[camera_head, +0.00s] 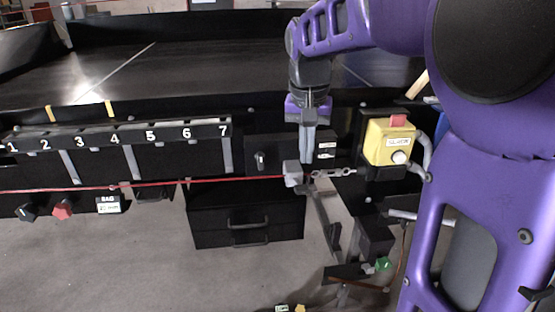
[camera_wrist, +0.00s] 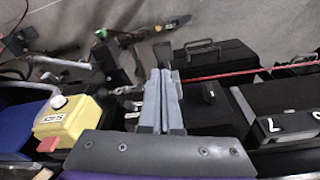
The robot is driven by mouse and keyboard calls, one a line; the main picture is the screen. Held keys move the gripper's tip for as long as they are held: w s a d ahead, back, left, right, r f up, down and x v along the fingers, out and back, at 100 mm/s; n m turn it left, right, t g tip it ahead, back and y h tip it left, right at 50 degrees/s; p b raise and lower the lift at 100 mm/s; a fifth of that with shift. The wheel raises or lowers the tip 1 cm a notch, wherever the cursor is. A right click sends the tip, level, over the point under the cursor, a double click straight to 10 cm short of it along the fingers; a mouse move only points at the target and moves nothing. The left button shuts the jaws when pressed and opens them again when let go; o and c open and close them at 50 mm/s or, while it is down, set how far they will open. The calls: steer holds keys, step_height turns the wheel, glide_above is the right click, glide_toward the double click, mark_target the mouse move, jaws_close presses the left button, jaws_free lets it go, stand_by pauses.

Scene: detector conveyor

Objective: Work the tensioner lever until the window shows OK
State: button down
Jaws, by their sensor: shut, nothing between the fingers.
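My gripper (camera_head: 307,158) points down with its two grey fingers together and empty, just above the red cord's right end. In the wrist view, the fingers (camera_wrist: 161,72) are also together. The tensioner (camera_head: 293,174) is a grey block where the red cord (camera_head: 150,183) meets a chain (camera_head: 336,172). A dark bar that looks like the lever (camera_head: 325,215) slants down from it; contact with the fingers cannot be told. The yellow box (camera_head: 391,150) has a red top, a pale knob and a small white window (camera_head: 397,142), whose text is too small to read surely.
A black rail (camera_head: 100,137) numbered 1 to 7 runs left along the conveyor (camera_head: 200,70). A black drawer cabinet (camera_head: 245,218) stands below it. A dark box with a green part (camera_head: 383,264) sits low right.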

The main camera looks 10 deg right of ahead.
mark_target(302, 190)
steer(key=shift+s+a+f, duration=0.2)
steer(key=shift+a+f, duration=0.1)
stand_by(0.4)
steer(key=f+b, duration=0.1)
steer(key=f, duration=0.1)
steer(key=f+b, duration=0.4)
steer(key=f, duration=0.1)
steer(key=shift+w+d, duration=0.1)
steer(key=shift+w, duration=0.2)
steer(key=shift+f+b, duration=0.1)
steer(key=shift+b, duration=0.25)
steer(key=shift+f+b, duration=1.4)
steer(key=shift+f, duration=0.75)
steer(key=shift+s+r, duration=0.1)
